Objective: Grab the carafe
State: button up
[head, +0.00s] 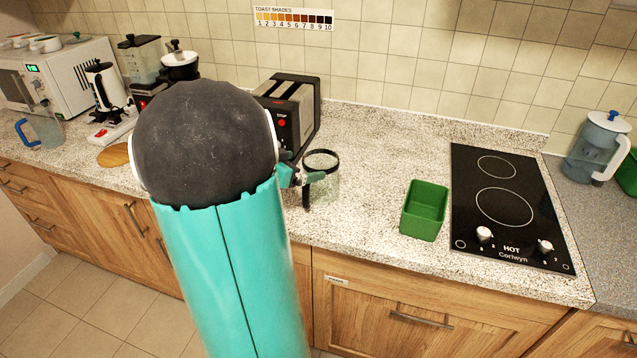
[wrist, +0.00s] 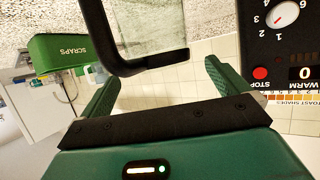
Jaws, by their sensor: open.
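The carafe is clear glass with a black rim (head: 321,160) and a black handle; it stands on the speckled counter in front of the toaster. In the wrist view its glass wall (wrist: 150,22) is at the top, and the black handle (wrist: 135,68) reaches down toward the space between my fingers. My gripper (wrist: 160,85) is open, with one green finger on each side of the lower end of the handle. In the head view my gripper (head: 308,177) is at the carafe's near left side, partly hidden by my arm. Contact cannot be told.
The black toaster (head: 291,105) stands close behind the carafe. A green bin (head: 424,210) and a black cooktop (head: 505,200) are to the right. A blue-lidded jug (head: 598,146) stands far right, a blue-handled pitcher (head: 42,131) far left. Counter between carafe and bin is clear.

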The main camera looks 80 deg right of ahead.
aim_at(309, 165)
jog(key=x, duration=0.4)
jog(key=shift+s+a+f, duration=0.1)
jog(key=c, duration=1.4)
jog(key=shift+c, duration=0.4)
